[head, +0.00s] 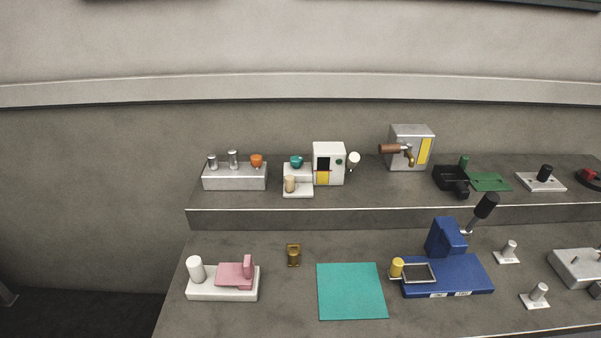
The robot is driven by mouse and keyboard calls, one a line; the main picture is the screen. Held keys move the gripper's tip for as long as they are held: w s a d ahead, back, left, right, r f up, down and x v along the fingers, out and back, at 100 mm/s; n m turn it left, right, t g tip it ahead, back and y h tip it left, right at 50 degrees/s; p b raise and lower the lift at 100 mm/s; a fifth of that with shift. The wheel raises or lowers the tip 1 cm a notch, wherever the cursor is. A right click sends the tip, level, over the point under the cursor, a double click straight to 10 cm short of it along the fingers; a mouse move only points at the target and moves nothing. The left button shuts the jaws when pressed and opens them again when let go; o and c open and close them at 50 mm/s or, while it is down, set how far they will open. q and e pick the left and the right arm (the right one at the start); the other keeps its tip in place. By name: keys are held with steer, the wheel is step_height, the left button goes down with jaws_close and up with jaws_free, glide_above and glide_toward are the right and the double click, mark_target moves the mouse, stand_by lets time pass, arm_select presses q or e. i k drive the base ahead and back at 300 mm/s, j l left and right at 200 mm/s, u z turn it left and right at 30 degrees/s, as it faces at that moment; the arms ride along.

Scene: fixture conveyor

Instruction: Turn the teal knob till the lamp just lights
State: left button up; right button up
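The teal knob (296,161) sits on top of a small white stepped block on the raised back shelf, left of the middle of the head view. A short cream cylinder (290,184) stands on the lower front step of this block, below the knob. It may be the lamp, and it shows no clear glow. A white ball (354,159) sticks out at the right side of the white box beside the block; I cannot tell whether it is a lamp. Neither of my grippers shows in the head view, and nothing touches the knob.
A silver block (235,178) with an orange knob stands close left. The white box (329,150) stands close right, then a grey box (411,135) with a tap. In front lie a pink-topped fixture (235,274), a teal mat (351,300) and a blue fixture (450,275).

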mark_target(297, 160)
steer(key=u, duration=0.35)
steer(key=l+u, duration=0.3)
steer(key=u, duration=0.2)
steer(key=k+l+u, duration=0.1)
steer(key=l+u, duration=0.15)
steer(key=u, duration=0.2)
steer(key=k+l+u, duration=0.1)
steer(key=u, duration=0.4)
steer(key=k+l, duration=0.05)
steer(key=l, duration=0.05)
